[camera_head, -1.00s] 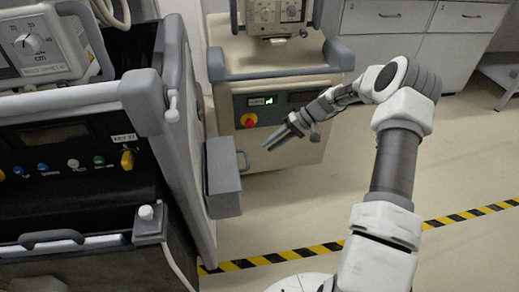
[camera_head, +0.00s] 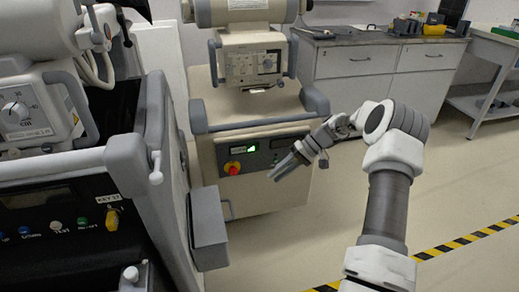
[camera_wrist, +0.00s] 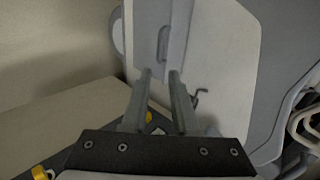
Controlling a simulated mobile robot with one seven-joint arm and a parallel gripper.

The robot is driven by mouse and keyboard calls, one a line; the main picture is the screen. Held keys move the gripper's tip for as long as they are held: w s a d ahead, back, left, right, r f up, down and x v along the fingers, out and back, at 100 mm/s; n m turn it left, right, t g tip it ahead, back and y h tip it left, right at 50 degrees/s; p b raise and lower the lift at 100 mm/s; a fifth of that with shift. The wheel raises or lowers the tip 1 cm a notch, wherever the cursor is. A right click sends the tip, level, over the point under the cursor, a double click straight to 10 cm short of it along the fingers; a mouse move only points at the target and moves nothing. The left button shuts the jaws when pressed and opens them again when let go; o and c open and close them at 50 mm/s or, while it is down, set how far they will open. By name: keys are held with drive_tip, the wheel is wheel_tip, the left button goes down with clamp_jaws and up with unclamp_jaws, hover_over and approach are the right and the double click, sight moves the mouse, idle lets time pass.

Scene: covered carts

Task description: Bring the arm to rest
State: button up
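My gripper (camera_head: 277,174) is at the end of my arm, which reaches in from the lower right of the head view. It hangs in the air in front of the beige cart (camera_head: 203,103), tips pointing down and left. In the wrist view my gripper (camera_wrist: 160,73) has its two fingers apart with nothing between them. A grey and white panel lies beyond the tips there.
A dark-fronted cart (camera_head: 125,160) with a grey side box (camera_head: 209,228) stands left of my gripper. The beige cart has a red knob (camera_head: 232,168). Cabinets (camera_head: 370,85) stand behind. Floor is free at right, with yellow-black tape (camera_head: 470,238).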

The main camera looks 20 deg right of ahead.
drive_tip(key=s+a+r+n+h, duration=0.1)
drive_tip(key=s+a+r+h, duration=0.4)
drive_tip(key=r, duration=0.5)
drive_tip(key=s+a+r+h, duration=0.2)
drive_tip(key=s+a+r, duration=0.2)
drive_tip(key=s+r, duration=0.4)
drive_tip(key=s+a+r+t+h, duration=0.1)
drive_tip(key=s+r+t, duration=0.2)
drive_tip(key=s, duration=0.6)
drive_tip(key=s+a+r+t+h, duration=0.2)
drive_tip(key=s+r, duration=0.2)
drive_tip(key=s, duration=0.6)
wheel_tip(320, 180, up, 21)
drive_tip(key=p, duration=2.1)
drive_tip(key=shift+w+d+m, duration=0.2)
drive_tip(key=shift+d+m, duration=0.05)
drive_tip(key=shift+m, duration=0.05)
